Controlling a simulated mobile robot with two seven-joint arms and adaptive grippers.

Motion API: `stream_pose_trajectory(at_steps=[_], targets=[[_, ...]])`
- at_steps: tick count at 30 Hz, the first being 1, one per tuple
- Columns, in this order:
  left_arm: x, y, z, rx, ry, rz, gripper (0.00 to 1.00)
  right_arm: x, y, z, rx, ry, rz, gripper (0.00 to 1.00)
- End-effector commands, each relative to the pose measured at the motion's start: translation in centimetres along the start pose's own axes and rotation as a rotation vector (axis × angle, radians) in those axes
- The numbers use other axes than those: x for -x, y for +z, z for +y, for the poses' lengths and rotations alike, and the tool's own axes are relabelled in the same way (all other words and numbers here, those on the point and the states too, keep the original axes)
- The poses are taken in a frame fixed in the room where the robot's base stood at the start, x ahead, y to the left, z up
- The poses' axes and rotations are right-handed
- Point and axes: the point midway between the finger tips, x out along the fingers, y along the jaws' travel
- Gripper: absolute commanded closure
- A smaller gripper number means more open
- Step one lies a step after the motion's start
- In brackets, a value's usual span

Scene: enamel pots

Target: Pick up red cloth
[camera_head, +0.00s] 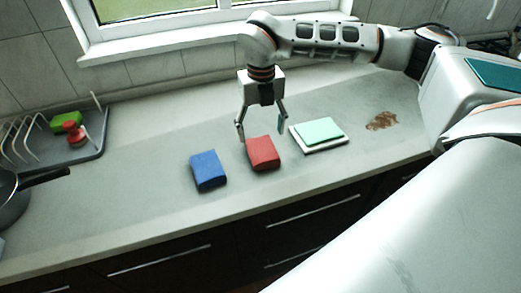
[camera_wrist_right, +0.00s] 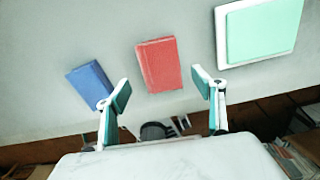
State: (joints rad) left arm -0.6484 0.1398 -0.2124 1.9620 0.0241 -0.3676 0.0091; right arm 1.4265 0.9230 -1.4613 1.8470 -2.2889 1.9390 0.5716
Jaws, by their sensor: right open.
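The red cloth (camera_head: 263,154) is a folded block lying on the counter, between a blue cloth (camera_head: 208,170) and a pale green pad on a white base. My right gripper (camera_head: 261,130) is open and empty just behind and above the red cloth. In the right wrist view the red cloth (camera_wrist_right: 160,65) lies beyond the gap between the open fingers (camera_wrist_right: 166,98), with nothing held. The blue cloth (camera_wrist_right: 90,84) shows there near the left finger. My left gripper is in neither view.
The green pad (camera_head: 319,130) lies right of the red cloth. A brown stain (camera_head: 382,120) is further right. A grey dish rack (camera_head: 85,152) with a green sponge and a red item stands at left, near a dark pan (camera_head: 12,200). The counter's middle left is clear.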

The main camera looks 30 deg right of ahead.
Motion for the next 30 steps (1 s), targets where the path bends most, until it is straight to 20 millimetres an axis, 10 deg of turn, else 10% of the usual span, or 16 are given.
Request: stream_pose_trajectory(at_steps=[22,27,30], targets=[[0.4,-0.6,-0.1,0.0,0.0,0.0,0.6,-5.8,-0.3,-0.4,0.002,0.003,0.0,0.32],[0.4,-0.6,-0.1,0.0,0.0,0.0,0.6,-5.8,-0.3,-0.4,0.003,0.003,0.0,0.73],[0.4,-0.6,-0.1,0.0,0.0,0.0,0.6,-5.8,-0.3,-0.4,0.003,0.003,0.0,0.73]])
